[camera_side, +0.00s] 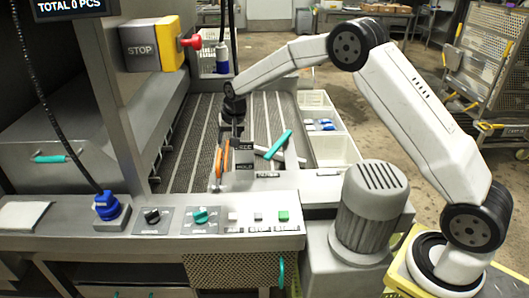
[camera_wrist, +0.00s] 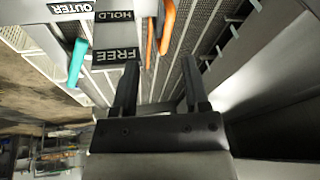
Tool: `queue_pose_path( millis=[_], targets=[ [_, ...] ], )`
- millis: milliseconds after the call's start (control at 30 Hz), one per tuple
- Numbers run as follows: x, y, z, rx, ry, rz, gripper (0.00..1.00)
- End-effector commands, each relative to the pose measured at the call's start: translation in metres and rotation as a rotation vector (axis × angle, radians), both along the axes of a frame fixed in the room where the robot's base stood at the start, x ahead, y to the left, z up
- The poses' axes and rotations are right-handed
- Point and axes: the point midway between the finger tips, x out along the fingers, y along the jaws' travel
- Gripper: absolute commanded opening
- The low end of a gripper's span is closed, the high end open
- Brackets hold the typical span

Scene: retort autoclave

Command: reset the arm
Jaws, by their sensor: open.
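My gripper (camera_side: 238,132) hangs pointing down over the slatted conveyor bed, behind the front control panel. In the wrist view my gripper (camera_wrist: 159,64) has its two dark fingers apart with nothing between them. Just beyond the fingers is a grey plate marked FREE (camera_wrist: 117,54) and HOLD. Orange handles (camera_wrist: 166,27) stand beside it, and an orange handle (camera_side: 219,163) also shows in the side view. A teal-handled lever (camera_side: 278,145) lies to the right of my gripper, and its teal grip (camera_wrist: 77,62) shows at left in the wrist view. I cannot tell whether my gripper touches the plate.
The control panel (camera_side: 160,245) in front carries knobs and buttons. A yellow STOP box (camera_side: 170,42) with a red knob is on a post at left. A bottle (camera_side: 222,52) stands behind. White bins (camera_side: 335,152) line the right side. A wire cage cart (camera_side: 490,60) stands at far right.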

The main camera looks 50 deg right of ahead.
Motion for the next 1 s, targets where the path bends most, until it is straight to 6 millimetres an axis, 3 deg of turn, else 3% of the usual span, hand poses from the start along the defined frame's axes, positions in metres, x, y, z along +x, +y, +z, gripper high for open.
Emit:
queue_pose_path(
  millis=[500,1000],
  targets=[
    [-0.12,0.017,0.023,-0.061,0.036,0.225,0.58],
    [-0.261,0.028,0.02,-0.114,0.071,0.44,0.58]
  ],
)
